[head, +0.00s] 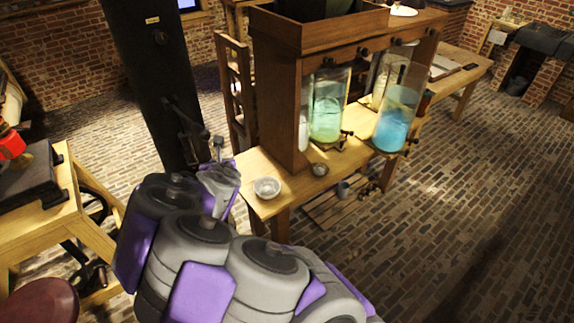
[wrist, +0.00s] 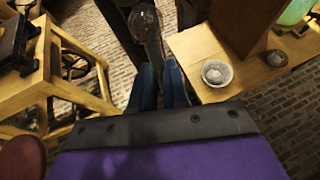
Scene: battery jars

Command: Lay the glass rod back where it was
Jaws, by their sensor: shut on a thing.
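My gripper (head: 219,172) is raised at the left end of the wooden bench. In the wrist view its two dark blue fingers (wrist: 162,84) are close together on a greyish, glassy piece, which I take to be the glass rod (wrist: 146,24). Its rounded end points away from me, and its lower part is hidden between the fingers. In the head view a thin grey end of the rod (head: 218,145) shows above the gripper. The rod is apart from the pale bowl (head: 267,187) on the bench, which is right of the gripper.
The bench (head: 260,205) carries a small metal dish (head: 320,169), a wooden frame (head: 277,100), a green-liquid glass jar (head: 327,112) and a blue-liquid one (head: 397,115). A dark column (head: 150,75) stands behind the gripper. A wooden stand (head: 40,215) is at left. Brick floor at right is open.

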